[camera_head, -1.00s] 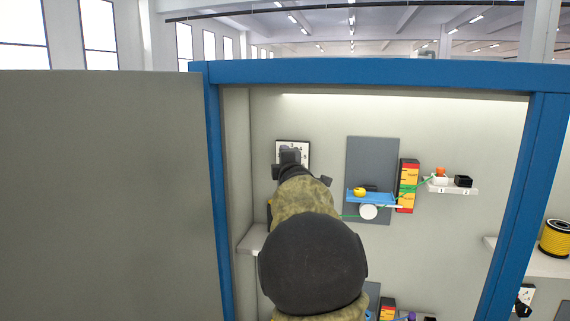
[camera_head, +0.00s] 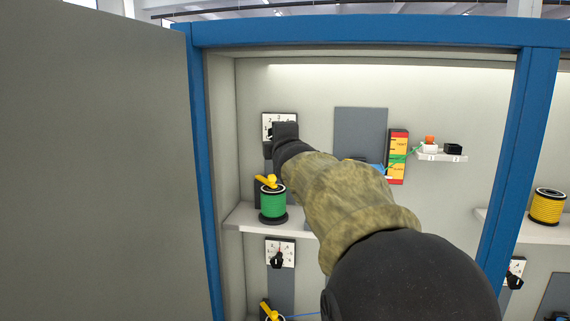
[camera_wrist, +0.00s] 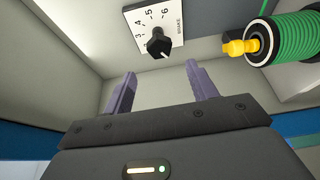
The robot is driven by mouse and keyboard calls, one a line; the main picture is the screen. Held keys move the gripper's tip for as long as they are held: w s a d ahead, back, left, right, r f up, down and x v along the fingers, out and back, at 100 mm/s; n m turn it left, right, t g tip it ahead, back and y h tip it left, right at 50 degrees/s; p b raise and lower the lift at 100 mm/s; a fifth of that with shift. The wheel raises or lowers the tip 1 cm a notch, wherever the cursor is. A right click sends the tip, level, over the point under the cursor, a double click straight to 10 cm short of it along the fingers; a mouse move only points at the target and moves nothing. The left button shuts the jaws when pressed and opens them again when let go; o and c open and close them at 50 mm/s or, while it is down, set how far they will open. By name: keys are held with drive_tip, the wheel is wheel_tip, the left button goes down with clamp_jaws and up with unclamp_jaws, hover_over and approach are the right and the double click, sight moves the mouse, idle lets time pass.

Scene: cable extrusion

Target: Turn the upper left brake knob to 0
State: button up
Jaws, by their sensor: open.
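The upper left brake knob (camera_wrist: 159,44) is black and sits on a white dial plate (camera_wrist: 142,21) with numbers and the word BRAKE. In the wrist view it lies a little beyond the fingertips, roughly between them in the picture. My gripper (camera_wrist: 161,80) is open and empty, its two purple-grey fingers apart and not touching the knob. In the head view the upper left dial plate (camera_head: 267,124) shows only in part. My gripper and arm hide the knob there. I cannot tell the knob's exact setting.
A green cable spool (camera_head: 272,203) with a yellow knob stands on the shelf (camera_head: 238,217) below the dial; the spool (camera_wrist: 300,40) is right of the fingers in the wrist view. A lower brake dial (camera_head: 287,248) is under the shelf. The blue frame (camera_head: 200,120) borders the left.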

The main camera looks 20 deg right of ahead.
drive_tip(key=b+v, duration=0.1)
drive_tip(key=b, duration=0.1)
drive_tip(key=b+v, duration=0.1)
drive_tip(key=b, duration=0.2)
drive_tip(key=shift+s+f, duration=0.25)
drive_tip(key=shift+f, duration=0.05)
drive_tip(key=b+v, duration=0.1)
drive_tip(key=b, duration=0.1)
drive_tip(key=b+v, duration=0.4)
drive_tip(key=shift+r+b, duration=0.25)
drive_tip(key=shift+b, duration=0.1)
